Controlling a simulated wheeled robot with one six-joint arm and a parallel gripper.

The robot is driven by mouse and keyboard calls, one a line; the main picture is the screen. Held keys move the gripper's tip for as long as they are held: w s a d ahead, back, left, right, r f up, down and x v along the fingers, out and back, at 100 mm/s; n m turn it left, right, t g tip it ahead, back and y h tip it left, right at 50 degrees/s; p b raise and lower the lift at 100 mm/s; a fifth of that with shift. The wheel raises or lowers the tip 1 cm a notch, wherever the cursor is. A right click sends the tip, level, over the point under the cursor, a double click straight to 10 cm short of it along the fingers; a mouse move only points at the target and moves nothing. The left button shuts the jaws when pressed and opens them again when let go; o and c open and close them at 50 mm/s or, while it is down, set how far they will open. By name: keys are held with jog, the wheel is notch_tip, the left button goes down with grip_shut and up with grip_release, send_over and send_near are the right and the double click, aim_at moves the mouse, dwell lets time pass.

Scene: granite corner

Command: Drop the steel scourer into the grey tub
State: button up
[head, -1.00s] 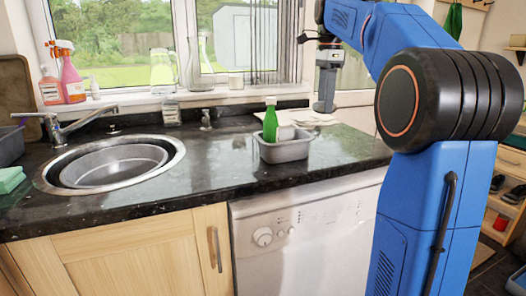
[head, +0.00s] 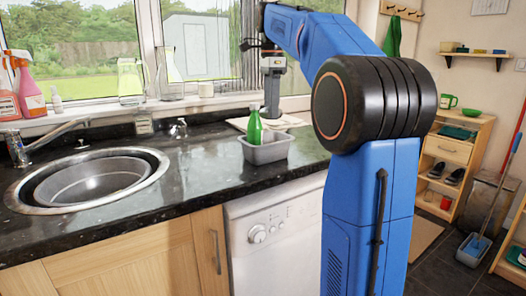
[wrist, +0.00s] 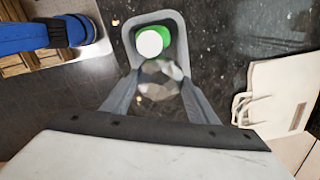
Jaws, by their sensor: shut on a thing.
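The grey tub (head: 268,155) stands on the dark worktop, with a green bottle (head: 254,128) upright inside it. My gripper (head: 272,108) hangs pointing down, above and seemingly just behind the tub in the head view. In the wrist view my gripper (wrist: 160,84) is shut on the steel scourer (wrist: 158,78), a grey faceted ball between the two fingers. The tub (wrist: 131,40) shows beyond the scourer, which overlaps its near end in the picture. The bottle's white cap (wrist: 150,43) is close to the scourer in that view. The scourer is hard to make out in the head view.
A pale cloth bag (wrist: 285,95) lies flat beside the tub. A round sink (head: 85,180) is to the left, with bare worktop (head: 200,165) between. Glass vessels (head: 130,80) stand on the windowsill. Shelves (head: 455,155) and a mop stand at the right.

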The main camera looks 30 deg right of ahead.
jog(key=shift+f, duration=1)
jog(key=o, duration=1.1)
jog(key=shift+d, duration=0.1)
jog(key=shift+r, duration=3.75)
